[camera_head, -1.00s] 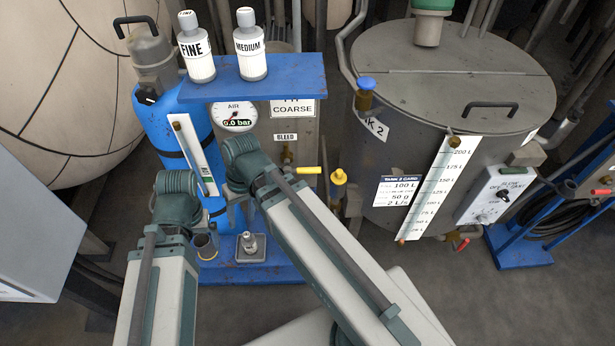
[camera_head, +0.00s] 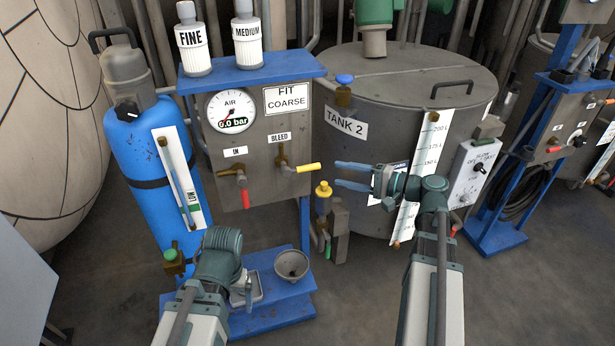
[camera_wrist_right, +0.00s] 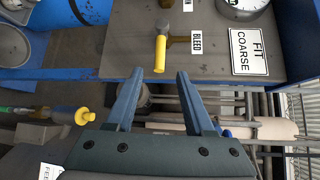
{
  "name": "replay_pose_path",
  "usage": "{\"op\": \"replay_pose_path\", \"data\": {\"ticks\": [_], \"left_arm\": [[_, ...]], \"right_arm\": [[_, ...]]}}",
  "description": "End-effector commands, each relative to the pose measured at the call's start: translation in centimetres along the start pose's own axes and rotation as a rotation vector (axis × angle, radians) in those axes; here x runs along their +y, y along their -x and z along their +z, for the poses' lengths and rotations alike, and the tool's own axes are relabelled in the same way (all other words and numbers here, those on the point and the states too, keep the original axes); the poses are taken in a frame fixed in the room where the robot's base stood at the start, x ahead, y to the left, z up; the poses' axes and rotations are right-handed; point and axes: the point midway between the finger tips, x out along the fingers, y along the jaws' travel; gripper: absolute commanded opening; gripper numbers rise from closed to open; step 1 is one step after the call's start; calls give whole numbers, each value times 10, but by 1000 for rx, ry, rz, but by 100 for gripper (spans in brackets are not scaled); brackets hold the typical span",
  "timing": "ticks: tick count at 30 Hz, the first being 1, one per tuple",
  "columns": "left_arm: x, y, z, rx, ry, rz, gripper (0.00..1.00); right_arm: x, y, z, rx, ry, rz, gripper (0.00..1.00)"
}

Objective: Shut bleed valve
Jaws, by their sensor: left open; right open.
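The bleed valve is a brass fitting under the BLEED label on the grey panel. Its yellow handle (camera_head: 306,168) points sideways to the right; the handle also shows in the right wrist view (camera_wrist_right: 160,54). My right gripper (camera_head: 340,174) is open and empty just right of the handle, its blue fingers pointing left towards it. In the right wrist view the handle lies ahead of the open fingers (camera_wrist_right: 156,78), between their lines and apart from them. My left arm's wrist (camera_head: 221,245) is low in front of the panel; its gripper fingers are hidden.
The IN valve (camera_head: 242,190) has a red handle hanging down beside the bleed valve. The air gauge (camera_head: 231,112) reads 0.0 bar. A yellow-topped fitting (camera_head: 323,200) stands below right. Tank 2 (camera_head: 385,110) is behind my right gripper.

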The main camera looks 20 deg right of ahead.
Motion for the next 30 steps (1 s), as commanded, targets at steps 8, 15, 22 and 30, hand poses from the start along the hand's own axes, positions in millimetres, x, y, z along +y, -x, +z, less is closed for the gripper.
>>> {"op": "replay_pose_path", "data": {"ticks": [8, 15, 22, 30], "left_arm": [[0, -3, 0, 0, 0, 0, 95], [1, -10, -1, 0, 0, 0, 95], [1, -15, -1, 0, 0, 0, 95], [2, -18, -1, 0, 0, 0, 95]], "right_arm": [[0, -20, 0, -4, 1, 1, 53], [1, -69, 0, -5, 2, 2, 53], [1, -111, 0, -5, 1, 3, 53], [0, -136, 0, -2, 1, 3, 53]]}}
